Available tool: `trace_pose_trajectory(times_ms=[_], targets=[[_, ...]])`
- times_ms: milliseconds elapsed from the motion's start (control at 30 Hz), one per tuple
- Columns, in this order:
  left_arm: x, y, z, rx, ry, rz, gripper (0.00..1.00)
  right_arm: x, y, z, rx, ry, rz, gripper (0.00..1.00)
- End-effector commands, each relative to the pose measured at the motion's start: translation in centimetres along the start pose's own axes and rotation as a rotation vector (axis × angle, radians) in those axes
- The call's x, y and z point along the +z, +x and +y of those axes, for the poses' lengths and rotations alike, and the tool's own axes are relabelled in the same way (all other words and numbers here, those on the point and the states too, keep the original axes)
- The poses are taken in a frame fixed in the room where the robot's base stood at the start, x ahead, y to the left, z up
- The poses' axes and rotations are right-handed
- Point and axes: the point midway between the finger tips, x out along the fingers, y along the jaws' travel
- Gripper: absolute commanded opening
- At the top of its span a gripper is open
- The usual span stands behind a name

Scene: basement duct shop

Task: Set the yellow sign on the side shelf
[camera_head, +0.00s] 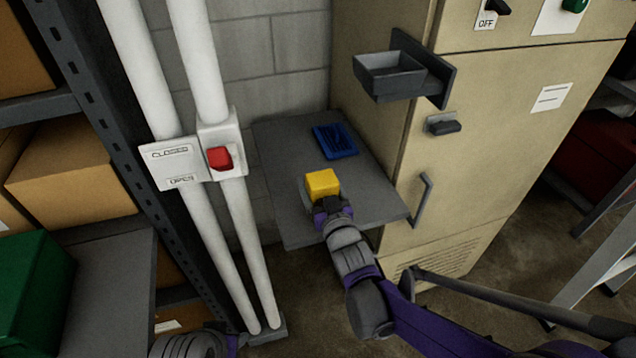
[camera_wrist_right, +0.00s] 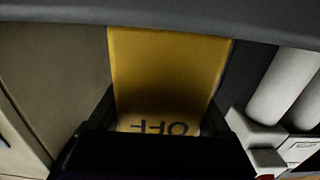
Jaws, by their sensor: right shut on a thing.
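The yellow sign (camera_head: 322,183) is a small yellow block in the head view, held over the front part of the grey side shelf (camera_head: 283,147). My right gripper (camera_head: 323,198) is shut on it. In the right wrist view the yellow sign (camera_wrist_right: 168,75) stands between the dark fingers (camera_wrist_right: 160,135), with the letters OFF upside down. I cannot tell whether the sign touches the shelf. Part of my left arm shows at the bottom edge; its gripper is out of view.
A blue tray (camera_head: 335,141) lies on the back of the shelf. A beige cabinet (camera_head: 480,130) with a grey bin (camera_head: 390,75) stands to the right. White pipes (camera_head: 205,225) with a red switch (camera_head: 220,159) stand to the left. The shelf's left side is clear.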

Motion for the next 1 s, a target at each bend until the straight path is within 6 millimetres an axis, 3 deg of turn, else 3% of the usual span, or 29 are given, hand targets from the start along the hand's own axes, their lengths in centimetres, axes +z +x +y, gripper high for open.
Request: trace_pose_trajectory(times_ms=[167, 200, 300, 633, 1000], targets=[[0.2, 0.3, 0.0, 0.0, 0.0, -0.001, 0.5, 0.4, 0.0, 0.0, 0.0, 0.0, 0.0, 0.21], [0.2, 0.3, 0.0, 0.0, 0.0, -0.001, 0.5, 0.4, 0.0, 0.0, 0.0, 0.0, 0.0, 0.86], [0.1, 0.2, 0.0, 0.0, 0.0, -0.001, 0.5, 0.3, 0.0, 0.0, 0.0, 0.0, 0.0, 1.0], [-0.1, -0.1, 0.0, 0.0, 0.0, 0.0, 0.5, -0.2, -0.2, 0.0, 0.0, 0.0, 0.0, 1.0], [0.2, 0.3, 0.0, 0.0, 0.0, -0.001, 0.5, 0.0, -7.7, 0.0, 0.0, 0.0, 0.0, 1.0]])
